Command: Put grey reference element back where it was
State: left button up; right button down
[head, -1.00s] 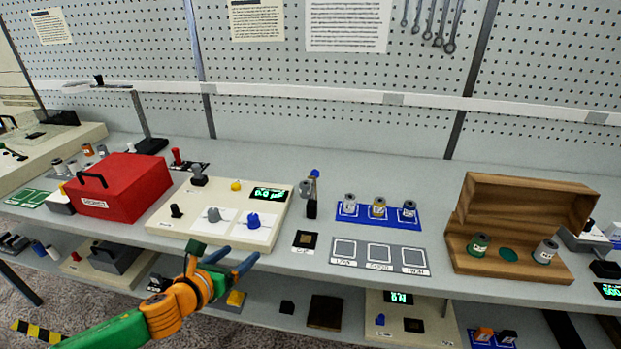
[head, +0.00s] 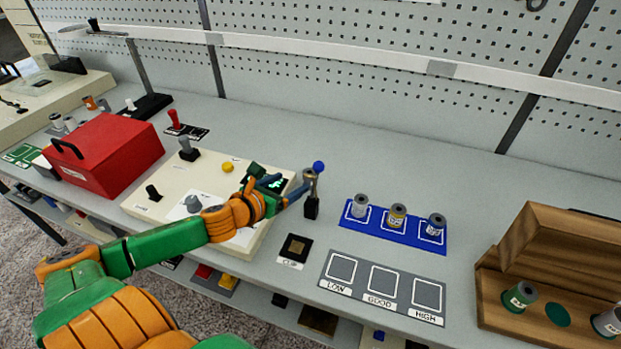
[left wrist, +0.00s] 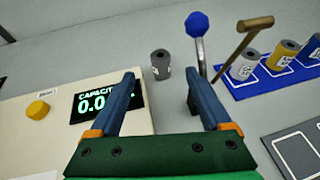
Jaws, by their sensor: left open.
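A dark grey spool-shaped element (left wrist: 162,64) with a white label shows in the left wrist view, beyond and between my fingertips, beside a metal lever with a blue knob (left wrist: 197,25). In the head view this lever fixture (head: 312,207) with its black base is just right of my left gripper (head: 285,187). My left gripper is open and empty; its blue fingers also show in the left wrist view (left wrist: 163,95). An open wooden box (head: 492,299) at the right holds a green element (head: 520,297), an empty green round spot (head: 557,315) and a grey element (head: 607,321), cut by the frame edge.
A cream tester (head: 150,208) with a green-lit display lies under my left arm. A blue mat (head: 390,238) holds three spools. A grey tray (head: 383,290) marked LOW, GOOD and HIGH is empty. A red case (head: 105,155) stands left. A pegboard rises behind.

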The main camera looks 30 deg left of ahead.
aim_at(308, 174)
pick_arm(q)
jog(key=x, duration=0.9)
jog(key=shift+w+f, duration=0.2)
jog(key=shift+w, duration=0.1)
jog(key=shift+s+r, duration=0.1)
jog(key=c, duration=0.4)
grip_shut()
